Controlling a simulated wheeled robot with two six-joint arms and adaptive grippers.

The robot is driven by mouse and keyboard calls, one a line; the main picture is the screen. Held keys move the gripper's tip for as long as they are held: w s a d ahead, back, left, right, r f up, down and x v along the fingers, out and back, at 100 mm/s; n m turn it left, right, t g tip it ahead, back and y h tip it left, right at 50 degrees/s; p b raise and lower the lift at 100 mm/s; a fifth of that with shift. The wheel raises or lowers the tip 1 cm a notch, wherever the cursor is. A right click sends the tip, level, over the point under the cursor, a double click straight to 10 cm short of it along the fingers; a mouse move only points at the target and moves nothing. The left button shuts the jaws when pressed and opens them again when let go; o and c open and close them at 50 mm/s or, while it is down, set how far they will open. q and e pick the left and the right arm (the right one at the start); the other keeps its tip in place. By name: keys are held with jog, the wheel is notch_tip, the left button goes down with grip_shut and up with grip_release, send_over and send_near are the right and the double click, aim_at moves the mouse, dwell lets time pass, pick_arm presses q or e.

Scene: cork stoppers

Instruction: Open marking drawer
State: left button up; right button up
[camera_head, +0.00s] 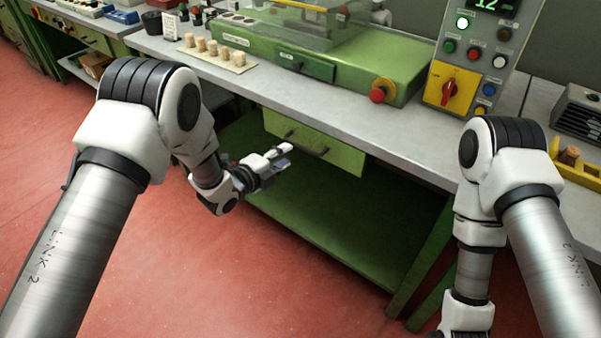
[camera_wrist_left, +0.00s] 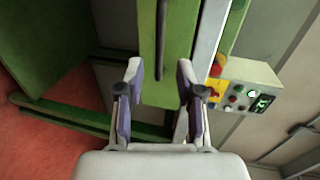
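The green marking drawer (camera_head: 340,153) hangs under the grey bench top, with a dark bar handle (camera_head: 308,143) across its front. It looks shut or nearly so. My left gripper (camera_head: 288,154) is in front of the drawer's left half, near the handle. In the left wrist view the gripper (camera_wrist_left: 160,72) is open, with the drawer front (camera_wrist_left: 181,88) beyond its fingers. The handle (camera_wrist_left: 161,40) shows as a dark bar whose near end appears between the fingertips; I see no contact. My right arm hangs down at the right, its gripper out of view.
On the bench stand a green machine (camera_head: 345,62), a tray of corks (camera_head: 216,55) and a control box (camera_head: 470,60) with buttons. A yellow holder (camera_head: 582,174) is at the right. A green lower shelf (camera_head: 330,220) lies below the drawer. Red floor is clear in front.

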aim_at(299, 147)
pick_arm(q)
jog(key=x, duration=0.8)
grip_shut()
